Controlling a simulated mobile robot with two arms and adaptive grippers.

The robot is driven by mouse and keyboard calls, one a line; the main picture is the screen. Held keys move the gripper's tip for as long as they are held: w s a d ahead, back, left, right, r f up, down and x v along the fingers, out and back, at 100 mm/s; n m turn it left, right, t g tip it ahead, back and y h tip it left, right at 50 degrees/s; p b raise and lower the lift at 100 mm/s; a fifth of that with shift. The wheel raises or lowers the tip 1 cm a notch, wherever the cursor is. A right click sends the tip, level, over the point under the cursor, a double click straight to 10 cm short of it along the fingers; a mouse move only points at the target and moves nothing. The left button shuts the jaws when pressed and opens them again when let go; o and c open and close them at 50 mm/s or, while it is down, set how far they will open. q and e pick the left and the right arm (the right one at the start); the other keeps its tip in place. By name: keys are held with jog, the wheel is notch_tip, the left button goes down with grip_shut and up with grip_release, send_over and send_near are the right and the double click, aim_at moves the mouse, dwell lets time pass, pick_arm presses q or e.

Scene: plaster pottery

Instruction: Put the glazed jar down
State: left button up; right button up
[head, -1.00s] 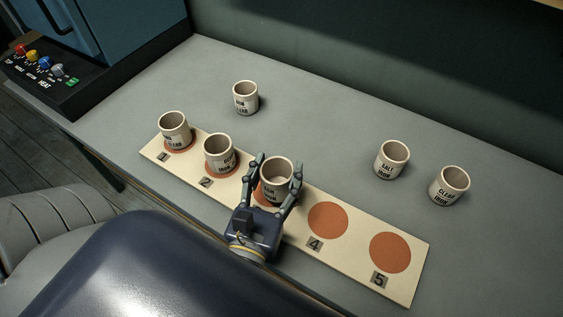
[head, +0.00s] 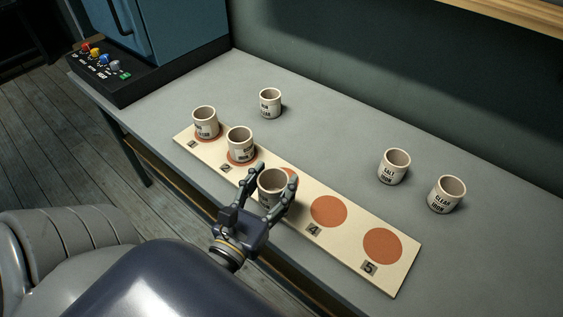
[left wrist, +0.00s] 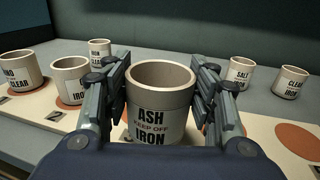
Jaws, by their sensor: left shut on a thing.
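A cream jar (head: 271,190) with a dark rim reads "ASH KEEP OFF IRON" in the left wrist view (left wrist: 160,105). My left gripper (head: 272,186) is shut on it, one finger on each side, and the jar is upright. In the head view it overlaps the near edge of the board (head: 335,245), just in front of the third orange circle (head: 291,174), part of which shows behind it. The jar's base is hidden by my gripper, so I cannot tell its height above the board. My right gripper is not in view.
Jars stand on circles 1 (head: 205,121) and 2 (head: 240,143). Circles 4 (head: 328,212) and 5 (head: 382,246) are bare. Behind the board stand a jar (head: 270,103) at left, a "SALT IRON" jar (head: 394,166) and a "CLEAR IRON" jar (head: 445,194). A kiln control panel (head: 108,65) is at far left.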

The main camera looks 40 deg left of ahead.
pick_arm(q)
jog(key=w+a+f, duration=0.1)
jog(key=w, duration=0.1)
jog(key=w+a+f, duration=0.1)
jog(key=w, duration=0.2)
jog(key=w+a+f, duration=0.1)
jog(key=w, duration=0.2)
jog(key=shift+w+a+f+p, duration=0.1)
jog(key=shift+a+f+p, duration=0.15)
jog(key=shift+f+p, duration=0.1)
jog(key=shift+f, duration=0.25)
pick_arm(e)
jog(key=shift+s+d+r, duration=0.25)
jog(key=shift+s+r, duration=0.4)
pick_arm(q)
jog(key=o, duration=1.2)
jog(key=shift+f, duration=0.1)
jog(key=shift+c, duration=0.2)
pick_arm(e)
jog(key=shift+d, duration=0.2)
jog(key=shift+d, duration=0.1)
